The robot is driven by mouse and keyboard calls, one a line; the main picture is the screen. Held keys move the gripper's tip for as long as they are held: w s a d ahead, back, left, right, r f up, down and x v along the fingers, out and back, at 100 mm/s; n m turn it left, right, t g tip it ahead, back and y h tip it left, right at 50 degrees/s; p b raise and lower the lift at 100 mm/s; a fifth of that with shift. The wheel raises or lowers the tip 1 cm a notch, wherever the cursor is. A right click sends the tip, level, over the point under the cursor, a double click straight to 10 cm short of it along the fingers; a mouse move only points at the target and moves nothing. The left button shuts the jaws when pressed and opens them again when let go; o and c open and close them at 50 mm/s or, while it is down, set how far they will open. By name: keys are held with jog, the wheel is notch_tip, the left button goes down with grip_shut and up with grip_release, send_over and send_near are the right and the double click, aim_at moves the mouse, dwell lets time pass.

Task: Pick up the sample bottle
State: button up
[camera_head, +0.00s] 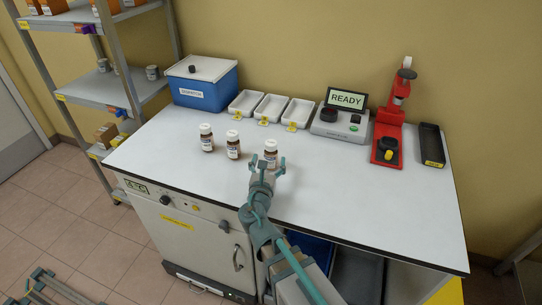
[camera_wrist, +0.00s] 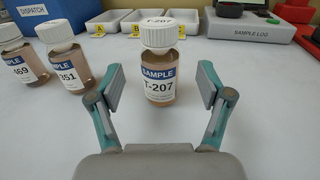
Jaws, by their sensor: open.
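Three small sample bottles with white caps and brown liquid stand upright on the white worktop. The rightmost bottle, labelled T-207 (camera_wrist: 160,68), stands straight ahead of my gripper (camera_wrist: 159,92) in the wrist view. My gripper is open, with one finger on each side of that bottle's front and gaps on both sides. In the head view this bottle (camera_head: 271,152) is just beyond my gripper (camera_head: 267,165), which partly hides its base. The middle bottle, ending in 351 (camera_wrist: 66,62), and the left bottle, ending in 469 (camera_wrist: 20,58), stand to the left.
The bottle ending in 351 is close to my left finger. Behind stand a blue dispatch box (camera_head: 205,91), white trays (camera_head: 270,108), a device reading READY (camera_head: 345,101), a red press (camera_head: 387,150) and a black tray (camera_head: 432,146). The worktop's right front (camera_head: 400,215) is clear.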

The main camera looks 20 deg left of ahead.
aim_at(270, 157)
jog(key=w, duration=0.3)
jog(key=w+p, duration=0.1)
jog(key=shift+w+a, duration=0.25)
jog(key=shift+a, duration=0.1)
jog(key=shift+c, duration=0.2)
jog(key=shift+r, duration=0.1)
jog(key=c, duration=1.3)
